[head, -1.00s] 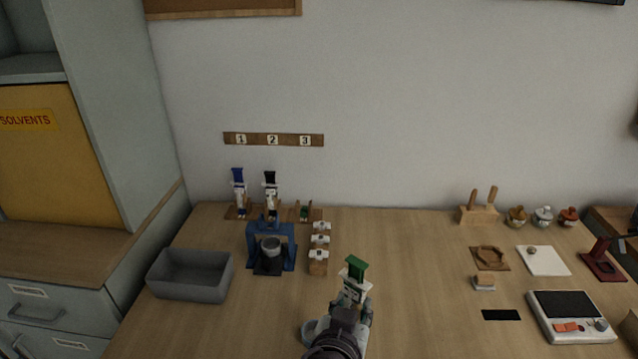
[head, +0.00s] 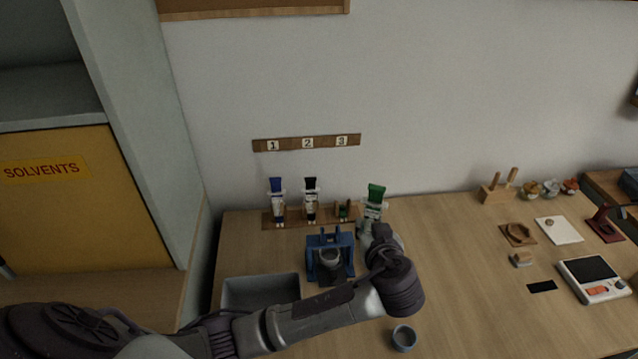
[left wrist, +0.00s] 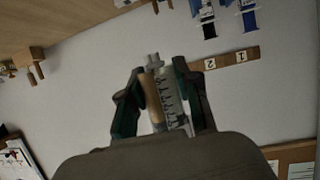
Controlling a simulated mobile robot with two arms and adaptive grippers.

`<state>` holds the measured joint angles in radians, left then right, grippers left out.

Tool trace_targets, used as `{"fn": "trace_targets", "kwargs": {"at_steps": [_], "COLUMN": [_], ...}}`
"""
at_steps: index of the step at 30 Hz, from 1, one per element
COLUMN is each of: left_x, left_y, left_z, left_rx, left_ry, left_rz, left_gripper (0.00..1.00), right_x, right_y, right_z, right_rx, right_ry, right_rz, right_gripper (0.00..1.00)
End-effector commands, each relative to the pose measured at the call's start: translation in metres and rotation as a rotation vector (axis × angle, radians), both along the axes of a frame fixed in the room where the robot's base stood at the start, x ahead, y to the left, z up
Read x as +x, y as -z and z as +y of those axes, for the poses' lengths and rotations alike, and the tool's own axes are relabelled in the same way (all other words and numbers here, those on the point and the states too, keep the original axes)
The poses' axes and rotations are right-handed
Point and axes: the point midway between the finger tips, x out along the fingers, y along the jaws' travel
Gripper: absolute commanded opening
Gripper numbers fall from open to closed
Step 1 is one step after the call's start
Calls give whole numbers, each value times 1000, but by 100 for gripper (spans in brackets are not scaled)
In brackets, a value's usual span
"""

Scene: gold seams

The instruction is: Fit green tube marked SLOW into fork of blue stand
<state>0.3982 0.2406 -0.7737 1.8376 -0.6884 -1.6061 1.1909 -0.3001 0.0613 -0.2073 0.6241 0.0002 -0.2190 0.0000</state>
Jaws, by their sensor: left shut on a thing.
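My left gripper (head: 371,226) is shut on the green tube (head: 375,203), a pale tube with a green top, and holds it upright. In the left wrist view the tube (left wrist: 165,97) sits between the two fingers; dark marks run along it, but I cannot read SLOW. The blue stand (head: 344,241) is left of and nearer than the tube, with its fork prongs pointing up. A small grey cup (head: 330,258) is on the stand, under the fork. The tube is apart from the fork in the picture. My right gripper is not in view.
A wooden rack (head: 292,224) behind the stand holds a blue-topped tube (head: 277,200) and a black-topped tube (head: 311,199). A grey bin (head: 260,289) lies partly behind my left arm. A small blue-grey cup (head: 403,338) stands at the front.

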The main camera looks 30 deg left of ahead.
Motion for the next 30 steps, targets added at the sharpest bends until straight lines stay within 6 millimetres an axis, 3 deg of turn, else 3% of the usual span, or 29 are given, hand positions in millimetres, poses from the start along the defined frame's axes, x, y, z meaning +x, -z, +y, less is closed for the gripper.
{"fn": "trace_targets", "kwargs": {"at_steps": [1,6,9,15,23,30], "left_x": [8,14,10,5,5,5], "left_y": [-18,-8,1,13,23,31], "left_z": [19,73,92,107,107,107], "left_rx": [1,2,2,2,4,1], "left_ry": [-90,-318,-398,-459,-459,-458], "left_rz": [12,11,10,3,3,2], "left_gripper": [0,0,0,0,0,0], "right_x": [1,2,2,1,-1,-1], "right_y": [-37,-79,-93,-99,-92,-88], "right_z": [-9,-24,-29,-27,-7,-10], "right_rx": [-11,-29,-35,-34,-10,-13], "right_ry": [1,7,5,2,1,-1], "right_rz": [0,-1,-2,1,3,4], "right_gripper": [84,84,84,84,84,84]}}
